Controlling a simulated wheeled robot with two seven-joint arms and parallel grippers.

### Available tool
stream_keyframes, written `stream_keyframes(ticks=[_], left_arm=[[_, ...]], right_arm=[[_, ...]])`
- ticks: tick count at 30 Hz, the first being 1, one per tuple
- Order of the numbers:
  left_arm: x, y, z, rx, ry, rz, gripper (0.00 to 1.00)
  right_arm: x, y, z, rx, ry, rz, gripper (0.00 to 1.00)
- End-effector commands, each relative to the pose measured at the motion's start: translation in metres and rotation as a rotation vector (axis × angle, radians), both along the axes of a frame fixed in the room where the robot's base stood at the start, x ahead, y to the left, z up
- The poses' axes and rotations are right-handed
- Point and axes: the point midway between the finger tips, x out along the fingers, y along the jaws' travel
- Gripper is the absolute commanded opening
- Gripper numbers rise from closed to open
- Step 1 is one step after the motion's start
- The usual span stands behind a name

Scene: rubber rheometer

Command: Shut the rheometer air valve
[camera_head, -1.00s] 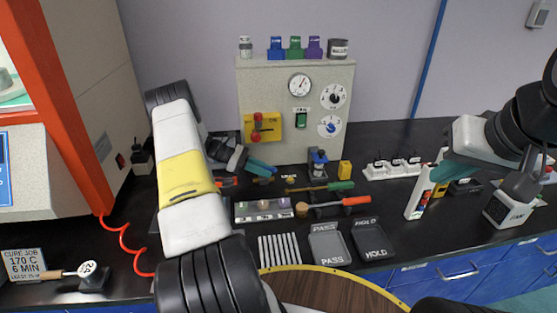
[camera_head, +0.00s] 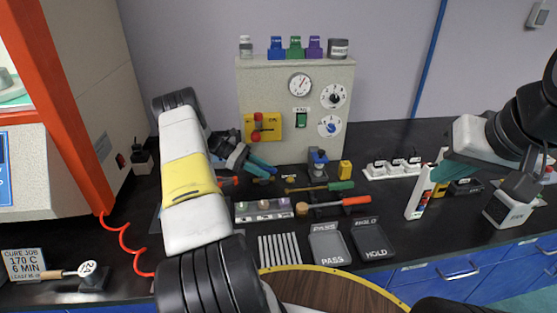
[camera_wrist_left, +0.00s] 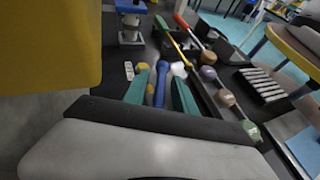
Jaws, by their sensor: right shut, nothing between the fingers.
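The red-handled valve (camera_head: 257,122) sits on a yellow plate (camera_head: 273,121) on the grey panel's front, its red handle standing roughly upright. My left gripper (camera_head: 257,162) is low in front of the panel, below the yellow plate and apart from it. In the left wrist view its two teal fingers (camera_wrist_left: 160,92) are spread, with a blue handle-like shape (camera_wrist_left: 160,85) showing between them; I cannot tell whether they touch it. A large yellow surface (camera_wrist_left: 48,45) fills that view's upper left.
The grey panel (camera_head: 316,80) also carries a gauge, two dials and a green switch. Tools with green (camera_head: 340,186) and red (camera_head: 355,201) handles lie before it. PASS (camera_head: 330,243) and HOLD (camera_head: 373,240) trays are nearer. The orange-framed machine (camera_head: 80,150) stands at left.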

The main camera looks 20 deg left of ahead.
Motion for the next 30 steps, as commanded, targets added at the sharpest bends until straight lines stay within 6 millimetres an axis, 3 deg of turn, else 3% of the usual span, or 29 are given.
stream_keyframes(ticks=[9, 15, 30], left_arm=[[-0.002, 0.047, 0.018, 0.002, -0.002, 0.003, 0.33], [-0.003, 0.067, 0.027, 0.001, 0.0, 0.001, 0.33], [-0.003, 0.068, 0.031, 0.01, -0.005, -0.009, 0.33]], right_arm=[[0.0, 0.0, 0.0, 0.0, 0.0, 0.0, 0.0], [0.0, 0.0, 0.0, 0.0, 0.0, 0.0, 0.0], [0.0, 0.0, 0.0, 0.0, 0.0, 0.0, 0.0]])
